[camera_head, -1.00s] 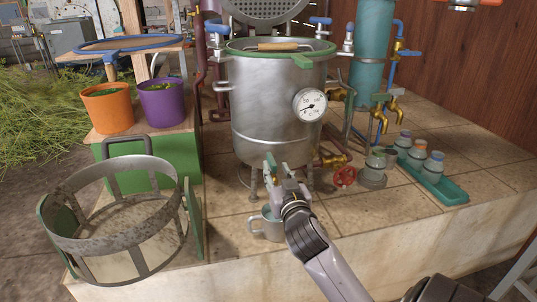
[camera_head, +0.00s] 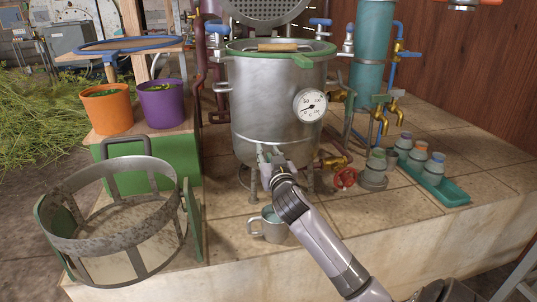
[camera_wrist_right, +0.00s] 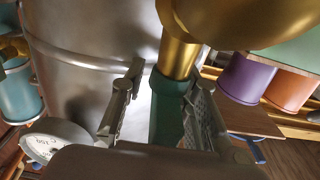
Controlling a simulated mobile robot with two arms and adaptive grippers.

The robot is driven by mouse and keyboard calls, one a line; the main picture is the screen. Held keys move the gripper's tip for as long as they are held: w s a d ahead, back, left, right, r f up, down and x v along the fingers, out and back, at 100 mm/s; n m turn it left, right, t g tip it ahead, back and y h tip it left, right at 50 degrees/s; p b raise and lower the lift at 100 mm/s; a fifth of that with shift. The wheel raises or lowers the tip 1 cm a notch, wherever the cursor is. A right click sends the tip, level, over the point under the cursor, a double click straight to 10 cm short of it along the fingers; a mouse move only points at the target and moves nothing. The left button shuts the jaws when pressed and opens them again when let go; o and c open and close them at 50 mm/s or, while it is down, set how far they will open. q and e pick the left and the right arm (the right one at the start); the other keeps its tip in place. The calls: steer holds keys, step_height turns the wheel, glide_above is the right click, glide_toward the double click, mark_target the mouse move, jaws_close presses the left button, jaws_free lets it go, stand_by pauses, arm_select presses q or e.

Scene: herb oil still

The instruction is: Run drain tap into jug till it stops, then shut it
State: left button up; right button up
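The steel still (camera_head: 275,105) stands on the tiled top. Its drain tap shows in the right wrist view as a brass body (camera_wrist_right: 180,55) with a green handle (camera_wrist_right: 167,110). In the head view the tap is hidden behind my right gripper (camera_head: 268,152) at the still's lower front. My right gripper (camera_wrist_right: 163,108) is open, with the green handle between its fingers. The right finger is close to the handle, and a gap shows on the left. The grey metal jug (camera_head: 272,232) stands upright below the gripper. I cannot tell its fill level. My left gripper is not in view.
A brass valve (camera_head: 335,160) with a red wheel (camera_head: 345,178) lies right of the gripper. A grey pot (camera_head: 374,172) and a green tray (camera_head: 450,194) of small jars stand farther right. A metal basket frame (camera_head: 112,240) stands left, below orange (camera_head: 108,110) and purple (camera_head: 162,105) pots.

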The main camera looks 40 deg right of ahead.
jaws_close()
